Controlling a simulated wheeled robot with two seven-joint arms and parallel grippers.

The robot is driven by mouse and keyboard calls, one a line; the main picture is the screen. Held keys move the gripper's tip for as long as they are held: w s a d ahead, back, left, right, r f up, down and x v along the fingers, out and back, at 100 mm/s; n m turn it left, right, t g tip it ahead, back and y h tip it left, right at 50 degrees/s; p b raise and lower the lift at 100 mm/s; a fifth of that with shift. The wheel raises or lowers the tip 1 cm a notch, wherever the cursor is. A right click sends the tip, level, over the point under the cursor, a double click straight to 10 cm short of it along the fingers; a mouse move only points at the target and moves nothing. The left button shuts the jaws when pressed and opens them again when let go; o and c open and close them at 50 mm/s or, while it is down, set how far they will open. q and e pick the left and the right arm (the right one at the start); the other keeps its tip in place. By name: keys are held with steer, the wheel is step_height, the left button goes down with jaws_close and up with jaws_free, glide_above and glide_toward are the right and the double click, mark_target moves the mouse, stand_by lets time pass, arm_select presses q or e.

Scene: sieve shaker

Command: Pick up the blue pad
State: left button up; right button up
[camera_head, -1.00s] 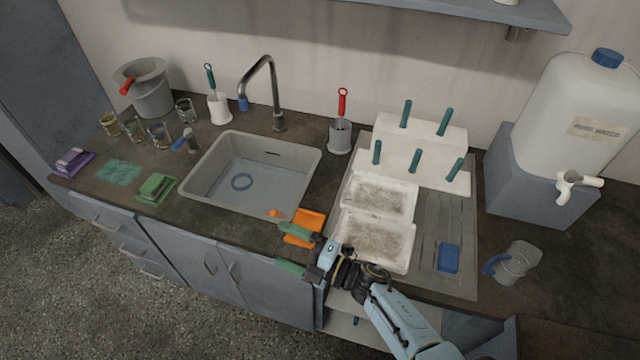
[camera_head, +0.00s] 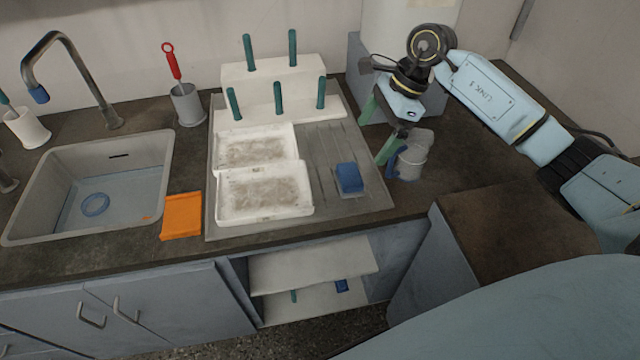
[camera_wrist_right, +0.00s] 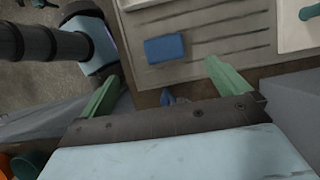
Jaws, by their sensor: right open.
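The blue pad (camera_head: 349,179) lies on the right part of the grooved grey drainboard (camera_head: 330,150), right of two white trays. My right gripper (camera_head: 375,133) is above the counter to the pad's right, near the grey jug, with its green fingers apart and nothing between them. In the right wrist view the pad (camera_wrist_right: 165,49) lies ahead of the spread fingertips (camera_wrist_right: 163,75), apart from them. My left gripper is not in view.
White trays (camera_head: 264,204) with residue sit left of the pad, before a white rack (camera_head: 275,75) with teal pegs. A grey jug with a blue handle (camera_head: 414,155) stands right of the pad. An orange pad (camera_head: 182,216) lies by the sink (camera_head: 150,185).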

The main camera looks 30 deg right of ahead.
glide_above(350, 173)
steer(key=d, duration=0.1)
steer(key=f, duration=0.4)
steer(key=s+f, duration=0.1)
steer(key=f, duration=0.2)
steer(key=shift+d, duration=0.15)
steer(key=shift+d+b+x, duration=0.15)
steer(key=shift+x, duration=1.25)
steer(key=shift+d+b+x, duration=0.15)
steer(key=shift+d+x, duration=0.05)
steer(key=shift+x, duration=1.15)
steer(key=shift+w, duration=0.15)
steer(key=shift+c, duration=0.3)
steer(key=c, duration=1)
